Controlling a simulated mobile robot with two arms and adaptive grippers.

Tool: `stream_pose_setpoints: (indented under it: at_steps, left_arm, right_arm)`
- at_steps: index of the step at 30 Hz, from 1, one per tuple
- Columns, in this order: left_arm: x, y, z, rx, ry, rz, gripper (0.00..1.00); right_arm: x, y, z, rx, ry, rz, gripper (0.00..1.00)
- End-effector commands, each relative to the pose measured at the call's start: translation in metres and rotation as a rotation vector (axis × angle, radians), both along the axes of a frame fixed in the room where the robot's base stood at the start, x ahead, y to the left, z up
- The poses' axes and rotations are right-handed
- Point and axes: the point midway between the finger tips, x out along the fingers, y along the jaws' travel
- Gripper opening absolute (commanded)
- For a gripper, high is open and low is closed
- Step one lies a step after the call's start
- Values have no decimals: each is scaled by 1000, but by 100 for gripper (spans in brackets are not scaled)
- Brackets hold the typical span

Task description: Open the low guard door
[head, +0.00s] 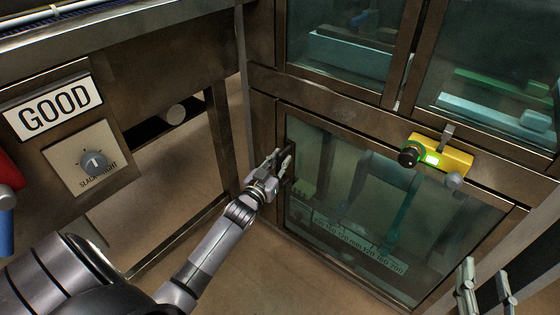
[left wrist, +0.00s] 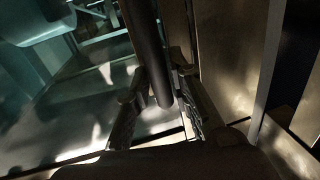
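The low guard door (head: 345,185) is a dark-framed glass panel, closed in its frame. A dark upright handle bar (head: 290,164) is at its left edge. My left gripper (head: 279,160) is at this handle. In the left wrist view the handle bar (left wrist: 148,45) runs between the two fingers of my left gripper (left wrist: 160,85). Whether the fingers press on the bar cannot be told. My right gripper (head: 485,285) is open and empty at the lower right.
Upper glass panels (head: 345,45) lie above the low door. The floor (head: 255,265) before the door looks clear.

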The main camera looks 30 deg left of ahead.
Motion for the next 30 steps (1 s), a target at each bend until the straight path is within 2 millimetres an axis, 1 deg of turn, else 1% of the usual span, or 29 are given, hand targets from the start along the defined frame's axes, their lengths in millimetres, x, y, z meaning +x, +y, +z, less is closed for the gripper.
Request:
stream_pose_setpoints:
  at_steps: [1,8,26,30]
  left_arm:
    - [0,0,0,0,0,0,15]
    - [0,0,0,0,0,0,0]
    - [0,-1,0,0,0,-1,0]
    - [-3,0,0,-1,0,2,0]
  right_arm:
    - [0,0,0,0,0,0,40]
    - [0,0,0,0,0,0,40]
    - [0,0,0,0,0,0,40]
    - [0,0,-1,-3,12,-1,40]
